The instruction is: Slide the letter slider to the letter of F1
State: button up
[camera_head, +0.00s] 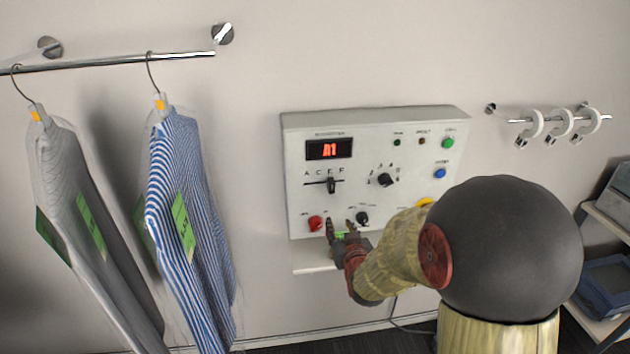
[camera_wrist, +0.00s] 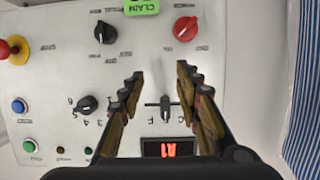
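The letter slider is a small black handle (camera_head: 331,185) on a short horizontal track on the white control panel (camera_head: 430,125). In the head view it stands about under the letter E, with A and C to its left and F to its right. The wrist view shows the panel upside down, with the slider handle (camera_wrist: 165,104) between my fingers in the picture. My gripper (camera_head: 340,224) is open and empty, its tips a little below the slider in the head view. It also shows in the wrist view (camera_wrist: 159,76), not touching the handle.
The red display (camera_head: 330,149) seems to read A1. A numbered dial (camera_head: 384,180), a red knob (camera_head: 316,223), a lower black knob (camera_head: 362,218) and a blue button (camera_head: 440,173) surround the slider. Shirts on hangers (camera_head: 190,210) hang to the left.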

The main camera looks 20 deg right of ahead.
aim_at(333, 185)
notch_tip(333, 185, up, 8)
jog(key=w+t+h, duration=0.1)
jog(key=w+t, duration=0.1)
jog(key=t, duration=0.1)
jog(key=shift+x, duration=3.75)
jog(key=shift+r, duration=0.15)
jog(key=shift+c, duration=0.8)
grip_shut()
